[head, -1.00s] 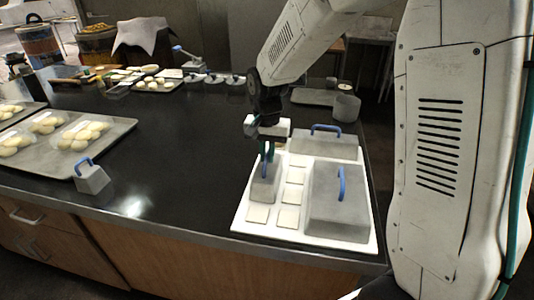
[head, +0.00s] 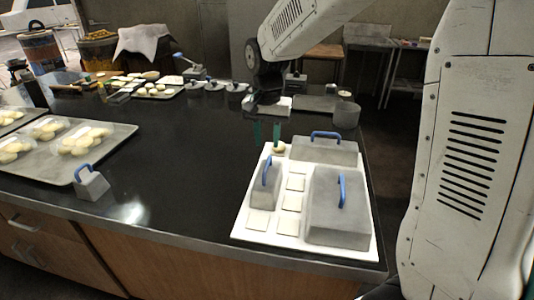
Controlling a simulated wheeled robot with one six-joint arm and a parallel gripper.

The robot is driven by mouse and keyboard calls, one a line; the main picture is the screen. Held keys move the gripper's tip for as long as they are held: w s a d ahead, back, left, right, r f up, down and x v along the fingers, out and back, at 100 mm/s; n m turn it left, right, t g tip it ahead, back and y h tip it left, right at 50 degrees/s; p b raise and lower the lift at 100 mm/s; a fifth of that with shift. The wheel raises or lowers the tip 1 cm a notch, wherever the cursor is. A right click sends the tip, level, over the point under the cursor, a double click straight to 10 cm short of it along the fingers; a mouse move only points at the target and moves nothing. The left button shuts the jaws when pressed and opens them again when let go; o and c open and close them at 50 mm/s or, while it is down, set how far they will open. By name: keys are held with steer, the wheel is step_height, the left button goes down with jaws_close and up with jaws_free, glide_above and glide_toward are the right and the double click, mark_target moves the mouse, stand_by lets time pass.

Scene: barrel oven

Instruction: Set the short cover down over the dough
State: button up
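A narrow grey cover (head: 262,194) with a blue handle sits upright on the left part of the white board (head: 240,228). Whether dough lies under it is hidden. A pale dough ball (head: 279,148) shows uncovered at the board's back edge, behind this cover. My gripper (head: 267,136) is above and behind the cover, apart from its handle. Its two green fingers are spread, pointing down, with nothing between them. The right finger is just above the dough ball in the picture.
A large grey cover (head: 338,215) and a long one (head: 322,150) fill the board's right and back. Pale square tiles (head: 292,202) lie between. A small blue-handled cover (head: 92,187) stands on the dark counter, near a dough tray (head: 122,132). The middle counter is clear.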

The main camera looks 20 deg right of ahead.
steer(key=s+d+r+n, duration=0.1)
steer(key=s+r+n, duration=0.1)
steer(key=s+r, duration=0.4)
steer(key=s+d+r+n, duration=0.1)
steer(key=s+r, duration=0.2)
steer(key=s, duration=0.6)
steer(key=s+d+f+n+t, duration=0.1)
steer(key=s+f+n, duration=0.1)
steer(key=s, duration=1.2)
steer(key=shift+f+n, duration=0.3)
steer(key=shift+n, duration=0.6)
